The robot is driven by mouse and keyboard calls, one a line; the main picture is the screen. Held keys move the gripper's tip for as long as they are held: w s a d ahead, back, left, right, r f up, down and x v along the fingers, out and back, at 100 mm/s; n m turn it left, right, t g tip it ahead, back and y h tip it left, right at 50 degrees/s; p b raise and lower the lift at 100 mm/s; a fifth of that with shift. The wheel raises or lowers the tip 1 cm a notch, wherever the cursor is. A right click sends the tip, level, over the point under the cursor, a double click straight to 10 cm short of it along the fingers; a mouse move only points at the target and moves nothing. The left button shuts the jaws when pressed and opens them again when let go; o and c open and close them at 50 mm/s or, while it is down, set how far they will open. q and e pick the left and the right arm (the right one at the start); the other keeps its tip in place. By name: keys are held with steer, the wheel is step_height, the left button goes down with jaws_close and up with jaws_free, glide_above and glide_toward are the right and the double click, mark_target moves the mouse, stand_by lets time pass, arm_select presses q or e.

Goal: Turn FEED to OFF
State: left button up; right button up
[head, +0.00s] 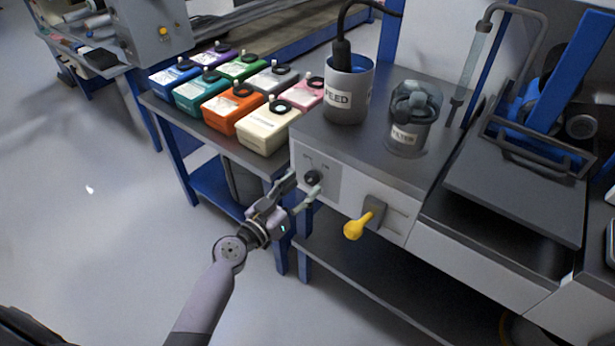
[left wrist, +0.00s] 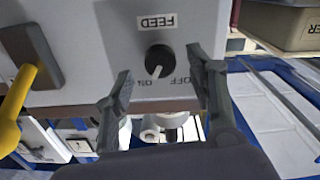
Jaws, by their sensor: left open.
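The FEED knob (head: 312,177) is a small round black dial on the front of the grey cabinet (head: 345,190). In the left wrist view, which is upside down, the knob (left wrist: 158,60) has a white mark that points towards ON. The OFF label (left wrist: 183,80) is beside it, and the FEED label (left wrist: 157,22) is on the panel. My left gripper (head: 304,183) is open in front of the panel. Its two fingers (left wrist: 160,82) are spread on either side of the knob, with nothing visible between them but the knob. My right gripper is out of view.
A yellow-handled lever (head: 359,224) sticks out from the same panel, right of the knob. A FEED pot (head: 346,97) and a FILTER jar (head: 411,130) stand on top. Several coloured boxes (head: 264,136) stand to the left. Open floor lies at the left.

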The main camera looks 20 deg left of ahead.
arm_select(q)
steer(key=shift+x, duration=1.5)
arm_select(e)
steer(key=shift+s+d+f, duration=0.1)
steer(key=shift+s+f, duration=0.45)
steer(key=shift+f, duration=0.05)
arm_select(q)
steer(key=shift+c, duration=0.2)
steer(key=c, duration=1.1)
